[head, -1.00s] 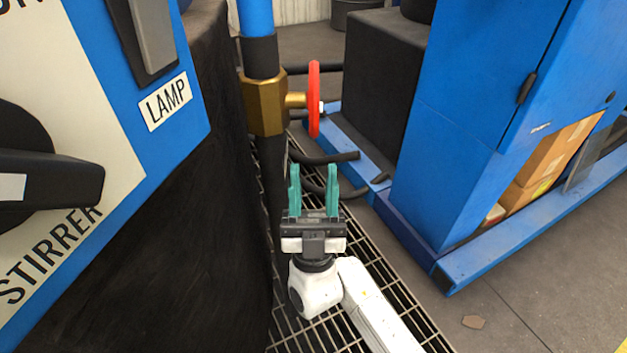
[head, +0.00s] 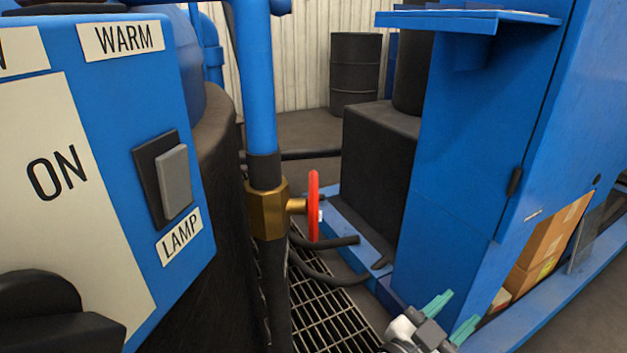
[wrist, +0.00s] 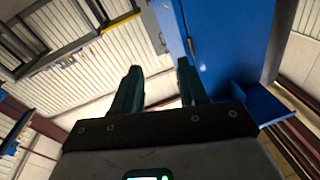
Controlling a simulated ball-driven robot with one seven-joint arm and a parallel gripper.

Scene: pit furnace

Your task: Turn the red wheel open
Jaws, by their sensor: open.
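The red wheel (head: 314,207) is seen nearly edge-on in the head view, on the right side of a brass valve body (head: 267,209) on a vertical blue pipe. My gripper (head: 452,312) is at the bottom of the head view, below and to the right of the wheel and well apart from it. Its two green fingers are spread and nothing is between them. In the wrist view the open fingers (wrist: 158,88) point up past a blue cabinet toward the ceiling. The wheel does not show in the wrist view.
A blue panel with a grey lamp switch (head: 174,181) stands close on the left. A tall blue cabinet (head: 465,170) stands at the right, near my gripper. Black hoses (head: 325,243) run below the wheel. Floor grating (head: 320,315) lies between.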

